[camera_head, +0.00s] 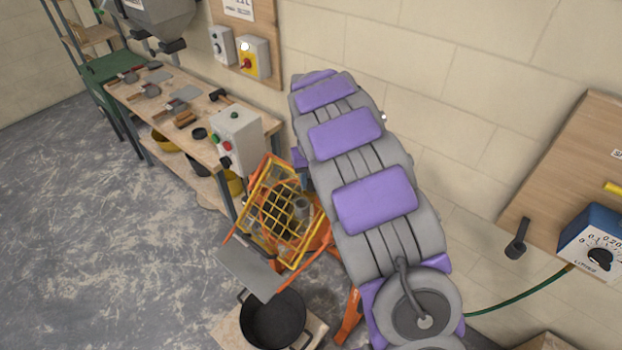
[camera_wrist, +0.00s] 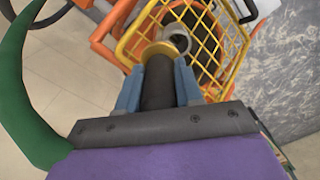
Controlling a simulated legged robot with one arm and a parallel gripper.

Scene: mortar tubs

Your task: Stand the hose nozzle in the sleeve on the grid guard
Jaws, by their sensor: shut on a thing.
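In the wrist view my gripper (camera_wrist: 158,88) has its blue fingers shut on the hose nozzle (camera_wrist: 157,85), a dark cylinder with a pale, brass-like far end. The nozzle points toward the yellow grid guard (camera_wrist: 207,45). A grey round sleeve (camera_wrist: 180,40) shows just beyond the nozzle's end, partly covered by it; I cannot tell whether they touch. In the head view the grid guard (camera_head: 255,203) sits on an orange frame, with the grey upright sleeve (camera_head: 302,208) at its right. My arm hides most of my gripper there, and the nozzle.
A green hose (camera_wrist: 22,85) curves along the left of the wrist view. In the head view it runs (camera_head: 515,303) from a blue dosing box (camera_head: 592,240). A black bucket (camera_head: 273,320) stands below the guard. A tool bench (camera_head: 160,110) is at left, with open floor before it.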

